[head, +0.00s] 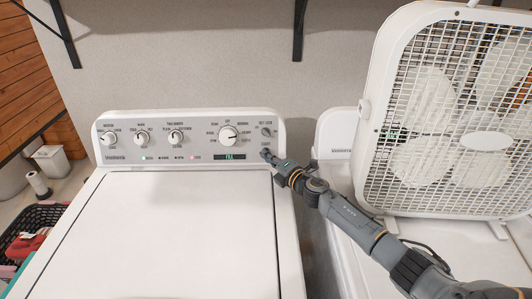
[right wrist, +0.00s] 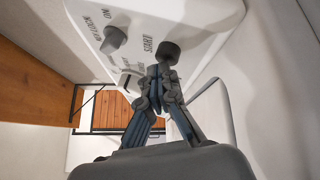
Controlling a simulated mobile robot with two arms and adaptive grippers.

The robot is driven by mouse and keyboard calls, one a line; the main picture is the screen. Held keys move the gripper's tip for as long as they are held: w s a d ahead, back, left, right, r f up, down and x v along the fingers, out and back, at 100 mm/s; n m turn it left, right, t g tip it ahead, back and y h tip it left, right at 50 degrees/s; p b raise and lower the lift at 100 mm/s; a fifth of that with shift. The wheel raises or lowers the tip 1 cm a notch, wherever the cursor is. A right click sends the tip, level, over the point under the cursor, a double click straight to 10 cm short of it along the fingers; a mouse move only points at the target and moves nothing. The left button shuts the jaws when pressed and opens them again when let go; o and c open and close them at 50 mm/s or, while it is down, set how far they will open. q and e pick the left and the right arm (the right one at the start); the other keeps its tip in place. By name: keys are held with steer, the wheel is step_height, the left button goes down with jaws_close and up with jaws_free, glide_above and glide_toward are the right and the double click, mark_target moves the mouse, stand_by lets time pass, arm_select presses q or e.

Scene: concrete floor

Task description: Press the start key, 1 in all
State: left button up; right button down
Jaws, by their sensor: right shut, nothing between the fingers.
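The white washing machine's control panel (head: 190,137) shows upright at the back of the machine in the head view. In the right wrist view the dark round start key (right wrist: 169,52) is beside the printed word START. My right gripper (head: 267,154) is shut and empty, with its tips at the panel's lower right corner. In the right wrist view the fingertips (right wrist: 160,72) are right at the key and overlap its edge. I cannot tell whether they press it. In the head view the gripper hides the key. My left gripper is not in view.
The panel has several knobs, including a large cycle dial (head: 228,135), and a lit green display (head: 230,157) that seems to read FILL. A white box fan (head: 366,150) stands on the white machine to the right. A dark basket (head: 35,222) is at lower left.

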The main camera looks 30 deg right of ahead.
steer(key=shift+s+a+r, duration=0.15)
steer(key=shift+s+a, duration=0.05)
steer(key=shift+s, duration=0.35)
steer(key=shift+p, duration=0.3)
steer(key=s+p, duration=0.1)
steer(key=s+a+r, duration=0.1)
steer(key=s+p, duration=0.1)
steer(key=shift+a+r+p, duration=0.2)
steer(key=shift+a+p, duration=0.1)
steer(key=shift+s+a+r, duration=0.1)
steer(key=shift+s+a, duration=0.15)
steer(key=shift+s, duration=0.35)
